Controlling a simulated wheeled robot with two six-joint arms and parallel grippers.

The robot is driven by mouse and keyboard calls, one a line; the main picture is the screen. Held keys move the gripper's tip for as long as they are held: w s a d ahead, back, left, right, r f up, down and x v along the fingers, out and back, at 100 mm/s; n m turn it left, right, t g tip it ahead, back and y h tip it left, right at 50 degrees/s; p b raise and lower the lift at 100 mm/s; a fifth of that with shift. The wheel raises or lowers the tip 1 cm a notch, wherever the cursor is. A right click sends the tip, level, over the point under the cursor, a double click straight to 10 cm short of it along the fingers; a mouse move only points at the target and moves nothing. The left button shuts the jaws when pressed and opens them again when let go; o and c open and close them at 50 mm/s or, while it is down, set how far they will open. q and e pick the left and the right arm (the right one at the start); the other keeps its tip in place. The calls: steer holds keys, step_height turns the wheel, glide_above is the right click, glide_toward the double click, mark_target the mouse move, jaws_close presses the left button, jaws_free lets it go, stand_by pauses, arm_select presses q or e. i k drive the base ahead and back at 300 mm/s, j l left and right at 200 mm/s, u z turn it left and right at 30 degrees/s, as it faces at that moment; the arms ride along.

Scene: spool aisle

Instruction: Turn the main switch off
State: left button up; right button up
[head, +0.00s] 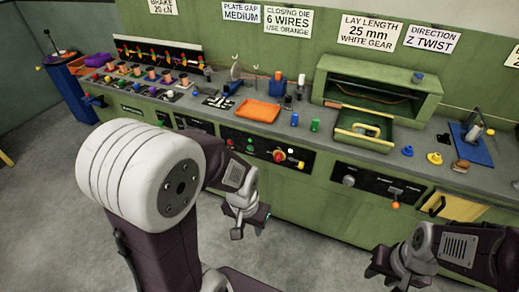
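My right gripper (386,274) is low at the bottom right, in front of the bench and far from the knob. It also looks open and empty.
Another black panel (375,184) to the right has a grey knob and a lever with an orange end (395,204). The bench top holds spools, an orange tray (258,111) and a green box (378,88). The floor in front is clear.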

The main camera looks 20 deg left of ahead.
mark_target(278, 157)
steer(key=i+u, duration=0.15)
steer(key=u, duration=0.25)
steer(key=i+j+u, duration=0.1)
steer(key=u, duration=0.35)
steer(key=i+u, duration=0.15)
steer(key=u, duration=0.25)
steer(key=i+l+u, duration=0.1)
steer(key=u, duration=0.3)
